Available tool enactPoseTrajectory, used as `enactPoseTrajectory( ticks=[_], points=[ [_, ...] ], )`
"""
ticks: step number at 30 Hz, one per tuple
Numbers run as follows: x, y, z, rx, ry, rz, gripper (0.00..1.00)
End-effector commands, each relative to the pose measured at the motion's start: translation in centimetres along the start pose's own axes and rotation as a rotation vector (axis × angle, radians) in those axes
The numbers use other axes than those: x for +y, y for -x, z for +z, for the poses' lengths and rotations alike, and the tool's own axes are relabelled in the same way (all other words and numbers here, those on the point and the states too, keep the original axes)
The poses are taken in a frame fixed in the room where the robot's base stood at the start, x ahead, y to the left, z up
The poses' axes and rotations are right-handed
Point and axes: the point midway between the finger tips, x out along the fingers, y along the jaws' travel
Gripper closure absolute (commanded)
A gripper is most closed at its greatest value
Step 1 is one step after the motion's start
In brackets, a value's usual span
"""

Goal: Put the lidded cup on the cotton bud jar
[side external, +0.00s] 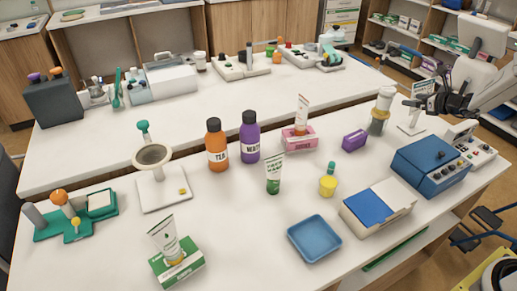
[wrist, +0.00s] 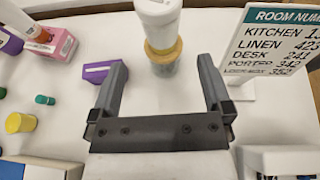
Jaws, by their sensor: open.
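The white lidded cup (side external: 385,97) stands upright on the cotton bud jar (side external: 377,127), which has a tan top and a greyish see-through body. In the wrist view the cup (wrist: 158,22) rises out of the top edge, so its upper end is cut off, and the jar (wrist: 163,68) is below it. My gripper (side external: 412,100) is to the right of the cup in the side view, apart from it. In the wrist view my gripper (wrist: 162,64) has its two fingers spread wide and empty, with the jar beyond the gap between them.
A room number sign (wrist: 275,45) stands close to the right finger. A purple box (side external: 354,140) lies left of the jar. A blue device (side external: 430,165) sits in front, and a pink box with a tube (side external: 299,138) is further left.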

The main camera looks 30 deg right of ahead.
Motion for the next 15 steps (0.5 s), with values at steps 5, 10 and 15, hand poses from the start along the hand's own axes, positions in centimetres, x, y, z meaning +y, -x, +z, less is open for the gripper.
enactPoseTrajectory(
  ticks=[5, 10, 15],
  points=[
    [0.0, -0.02, 0.01, 0.0, 0.0, 0.0, 0.0],
    [0.0, -0.03, 0.01, 0.0, 0.0, 0.0, 0.0],
    [0.47, -0.11, 0.08, 0.008, 0.014, 0.01, 0.0]
  ],
)
